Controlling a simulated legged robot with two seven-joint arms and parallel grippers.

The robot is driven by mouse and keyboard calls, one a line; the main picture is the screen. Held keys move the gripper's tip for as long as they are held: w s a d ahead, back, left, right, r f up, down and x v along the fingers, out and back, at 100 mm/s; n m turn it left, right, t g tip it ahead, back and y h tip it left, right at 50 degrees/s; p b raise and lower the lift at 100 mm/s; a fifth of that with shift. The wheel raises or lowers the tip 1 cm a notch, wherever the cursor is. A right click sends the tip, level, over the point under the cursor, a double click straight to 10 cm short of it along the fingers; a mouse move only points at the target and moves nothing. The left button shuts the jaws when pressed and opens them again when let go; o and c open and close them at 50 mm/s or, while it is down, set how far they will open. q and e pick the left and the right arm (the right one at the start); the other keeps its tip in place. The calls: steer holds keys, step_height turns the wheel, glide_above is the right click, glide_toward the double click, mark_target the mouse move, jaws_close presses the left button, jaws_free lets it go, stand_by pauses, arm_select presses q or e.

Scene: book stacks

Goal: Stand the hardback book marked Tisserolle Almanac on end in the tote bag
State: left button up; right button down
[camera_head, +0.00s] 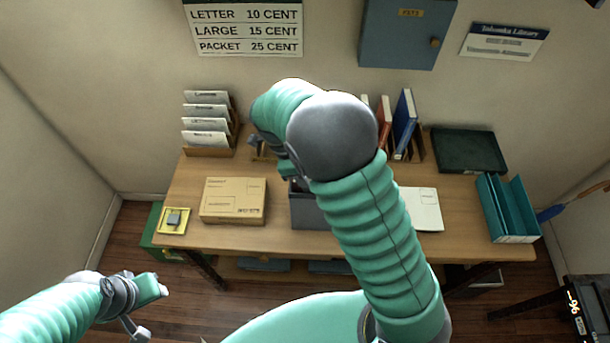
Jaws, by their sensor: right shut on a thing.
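My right arm reaches over the middle of the table and its large grey joint covers much of the view. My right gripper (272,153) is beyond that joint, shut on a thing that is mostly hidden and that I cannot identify. A dark grey open-topped container (308,213), possibly the tote bag, stands at the table's front middle, partly behind my arm. A red book (384,124) and a blue book (405,122) stand at the back; no Tisserolle Almanac marking is readable. My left gripper (146,308) is open and empty, low at the left, away from the table.
A cardboard parcel (233,201) and a letter rack (208,125) are on the left of the table. A white envelope (421,208) lies right of my arm. A dark green tray (468,150) and a teal file holder (508,207) are at the right.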

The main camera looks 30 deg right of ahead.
steer(key=shift+f, duration=0.2)
steer(key=c, duration=1)
jaws_free()
steer(key=shift+c, duration=0.2)
step_height(320, 180, up, 8)
steer(key=p, duration=0.6)
steer(key=shift+r+p, duration=0.1)
steer(key=shift+p, duration=0.3)
